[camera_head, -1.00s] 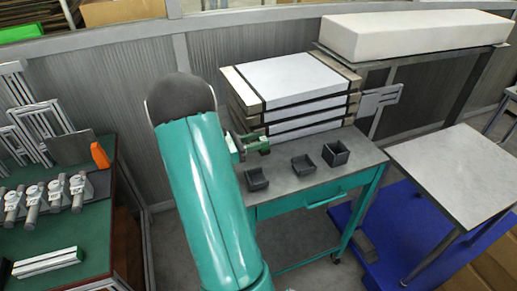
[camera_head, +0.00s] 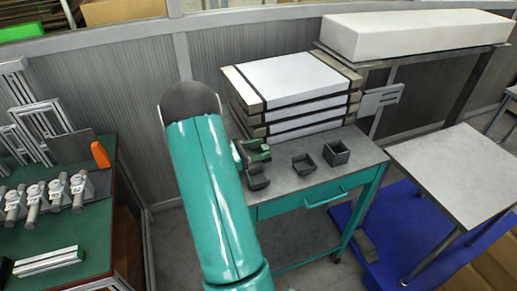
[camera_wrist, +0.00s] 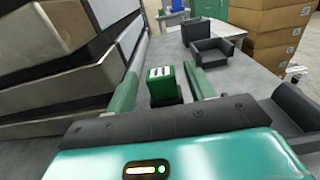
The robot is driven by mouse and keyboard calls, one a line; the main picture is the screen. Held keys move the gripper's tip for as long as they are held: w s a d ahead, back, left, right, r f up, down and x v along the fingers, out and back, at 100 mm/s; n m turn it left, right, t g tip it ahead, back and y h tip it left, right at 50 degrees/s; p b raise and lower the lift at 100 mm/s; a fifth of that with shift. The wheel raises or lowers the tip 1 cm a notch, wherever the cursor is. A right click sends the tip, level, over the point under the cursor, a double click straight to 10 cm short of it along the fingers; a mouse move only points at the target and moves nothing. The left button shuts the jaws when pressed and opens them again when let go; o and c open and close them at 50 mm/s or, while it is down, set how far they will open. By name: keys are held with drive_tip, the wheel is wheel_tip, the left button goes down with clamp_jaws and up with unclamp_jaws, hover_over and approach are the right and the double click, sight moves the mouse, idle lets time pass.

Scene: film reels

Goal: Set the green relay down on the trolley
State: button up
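The green relay (camera_wrist: 162,84), with white markings on its top and a dark base, stands upright between the two green fingers of my gripper (camera_wrist: 164,80) in the wrist view. A narrow strip of grey surface shows on each side of it, so the gripper looks open around it. The relay appears to stand on the grey top of the trolley (camera_head: 285,190), a teal-framed cart with a drawer; its contact is partly hidden. In the head view my gripper (camera_head: 255,156) is at the trolley's left end, and I cannot separate the relay from the green fingers.
Dark open bins stand on the trolley: one (camera_head: 256,179) close to my gripper, two (camera_head: 304,164) (camera_head: 336,153) farther right. A strapped stack of white-topped slabs (camera_head: 290,78) stands close behind. Bare trolley top lies between and in front of the bins.

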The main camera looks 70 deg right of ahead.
drive_tip(key=shift+r, duration=0.15)
drive_tip(key=v, duration=1.2)
drive_tip(key=shift+r, duration=0.1)
drive_tip(key=s+a+r+m+t+y, duration=0.1)
drive_tip(key=a+r+m+t+y, duration=0.2)
drive_tip(key=a, duration=1.1)
drive_tip(key=s+a+r+m+t+y, duration=0.1)
drive_tip(key=a+r+m+t+y, duration=0.2)
drive_tip(key=a, duration=1.1)
drive_tip(key=s+a+r+m+t+y, duration=0.1)
drive_tip(key=a+r+m+t+y, duration=0.2)
drive_tip(key=a+r+t+y, duration=0.3)
drive_tip(key=a+r+t, duration=0.5)
drive_tip(key=a+t, duration=0.1)
drive_tip(key=a, duration=0.2)
drive_tip(key=shift+r+y, duration=0.35)
drive_tip(key=shift+y, duration=0.05)
